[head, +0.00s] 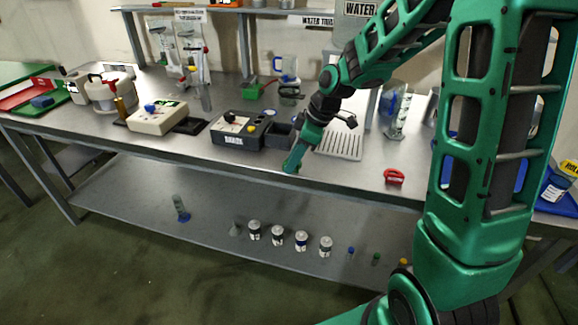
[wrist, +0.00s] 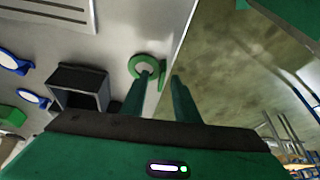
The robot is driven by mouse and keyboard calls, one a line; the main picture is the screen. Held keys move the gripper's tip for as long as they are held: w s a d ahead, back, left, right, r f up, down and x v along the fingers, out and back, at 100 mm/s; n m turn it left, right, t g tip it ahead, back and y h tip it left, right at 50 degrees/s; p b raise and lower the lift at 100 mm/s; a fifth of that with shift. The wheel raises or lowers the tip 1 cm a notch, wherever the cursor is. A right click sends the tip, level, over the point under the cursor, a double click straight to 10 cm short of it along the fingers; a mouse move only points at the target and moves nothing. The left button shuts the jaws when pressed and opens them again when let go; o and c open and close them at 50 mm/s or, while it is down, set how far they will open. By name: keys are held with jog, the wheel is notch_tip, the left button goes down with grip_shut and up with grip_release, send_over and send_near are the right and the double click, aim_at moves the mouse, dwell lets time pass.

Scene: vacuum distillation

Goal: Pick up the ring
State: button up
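A green ring (wrist: 144,62) lies flat on the grey table close to its front edge, in the upper middle of the wrist view. A short straight part of it reaches towards the edge. My gripper (wrist: 162,77) is open, with a gap between its two green fingers. The left fingertip overlaps the ring's lower part in the picture; contact cannot be told. In the head view my gripper (head: 291,167) points down at the table's front edge, and I cannot make out the ring there.
An open black box (wrist: 79,88) stands left of the fingers in the wrist view. A dark grey device (head: 240,130) stands left of my gripper. A red object (head: 394,176) lies to the right near the edge. A slotted metal plate (head: 340,143) lies behind. The floor drops away beyond the edge.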

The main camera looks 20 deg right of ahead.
jog(key=shift+a+f, duration=0.1)
jog(key=shift+f, duration=0.25)
grip_shut()
